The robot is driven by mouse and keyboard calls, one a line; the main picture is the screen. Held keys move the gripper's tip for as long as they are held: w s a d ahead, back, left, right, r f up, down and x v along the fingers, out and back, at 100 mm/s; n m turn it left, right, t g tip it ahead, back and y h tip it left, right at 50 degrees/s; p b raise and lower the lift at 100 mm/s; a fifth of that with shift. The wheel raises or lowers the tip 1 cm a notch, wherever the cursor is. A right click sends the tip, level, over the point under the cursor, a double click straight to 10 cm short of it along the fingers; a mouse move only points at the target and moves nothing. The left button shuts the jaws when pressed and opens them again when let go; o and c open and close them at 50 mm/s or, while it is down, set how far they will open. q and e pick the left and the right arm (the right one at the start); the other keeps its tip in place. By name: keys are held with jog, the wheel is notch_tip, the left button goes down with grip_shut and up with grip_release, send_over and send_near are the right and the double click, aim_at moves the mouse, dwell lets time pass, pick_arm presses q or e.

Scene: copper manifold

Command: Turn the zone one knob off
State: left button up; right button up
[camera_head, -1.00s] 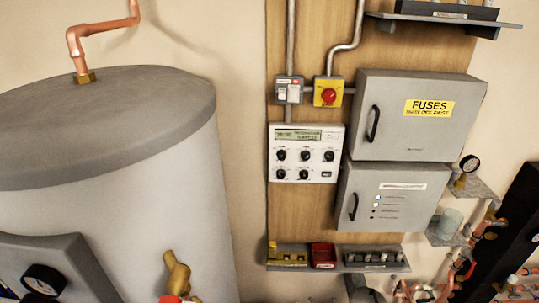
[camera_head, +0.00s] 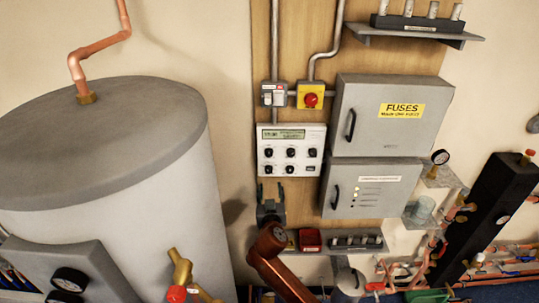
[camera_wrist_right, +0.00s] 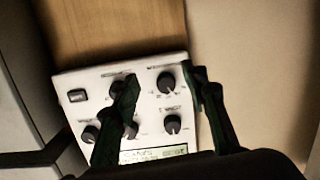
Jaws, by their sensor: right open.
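The white control panel (camera_head: 262,142) hangs on the wooden board. It has a green display, several black knobs in two rows and a dark button at the lower right. The knob labels are too small to read, so I cannot tell which is zone one. My right gripper (camera_head: 270,189) is open just below the panel's left part. In the right wrist view the panel appears upside down. There my right gripper (camera_wrist_right: 161,72) spreads its fingers either side of a lower-row knob (camera_wrist_right: 166,84), with no visible contact. One finger partly covers another knob (camera_wrist_right: 118,88). My left gripper is out of view.
A red rotary switch (camera_head: 311,99) and a grey switch box (camera_head: 274,94) sit above the panel. The fuse cabinet (camera_head: 365,133) and a lower grey box (camera_head: 345,208) stand close on the right. A shelf (camera_head: 350,250) lies below. A large tank (camera_head: 165,170) is left.

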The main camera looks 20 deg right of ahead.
jog(key=m+t, duration=0.1)
jog(key=t, duration=0.1)
send_near(269, 155)
jog(key=shift+h, duration=0.4)
jog(key=x, duration=0.4)
jog(key=p+x, duration=0.1)
jog(key=x, duration=0.3)
jog(key=shift+w+a+p, duration=0.2)
jog(key=shift+w+p, duration=0.05)
jog(key=shift+p, duration=0.05)
grip_shut()
